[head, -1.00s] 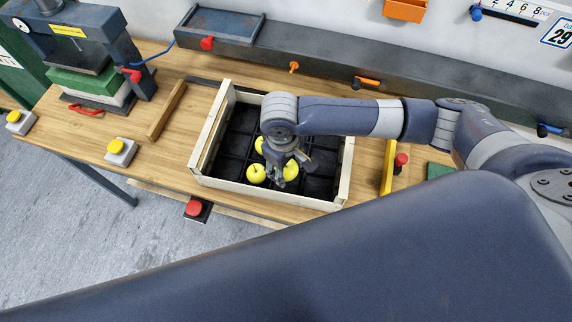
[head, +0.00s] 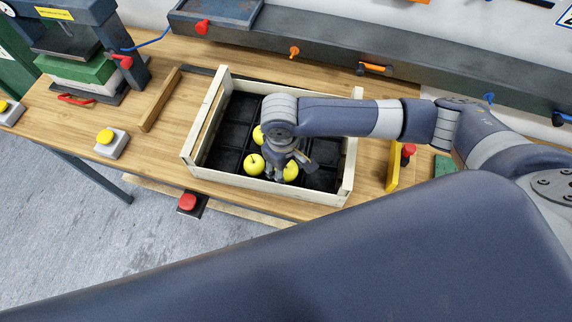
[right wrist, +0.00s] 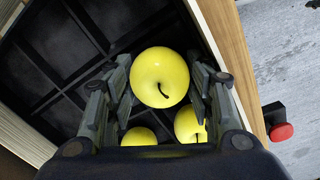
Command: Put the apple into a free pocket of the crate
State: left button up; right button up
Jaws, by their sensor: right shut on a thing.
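The crate (head: 262,185) is a pale wooden box with black pockets, standing on the workbench. Yellow apples show inside it in the head view: one at the front (head: 254,163), one beside it to the right (head: 290,172) and one partly hidden behind my arm (head: 258,134). My right gripper (head: 279,172) points down into the crate among them. In the right wrist view its fingers (right wrist: 160,75) are shut on a yellow apple (right wrist: 160,80). Two more apples (right wrist: 138,137) (right wrist: 188,124) show below it, partly covered by the gripper. I cannot tell which head-view apple is held. My left gripper is not visible.
Empty black pockets show at the crate's left (head: 223,160) and right (head: 322,180). A wooden strip (head: 160,100) lies left of the crate and a yellow bar (head: 392,172) stands right. A red button (head: 187,202) sits at the bench's front edge.

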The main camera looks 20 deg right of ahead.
jog(key=o, duration=1.2)
jog(key=shift+c, duration=0.2)
notch_tip(320, 180, up, 12)
jog(key=shift+s+a, duration=0.15)
jog(key=shift+a, duration=0.2)
jog(key=shift+s+f, duration=0.1)
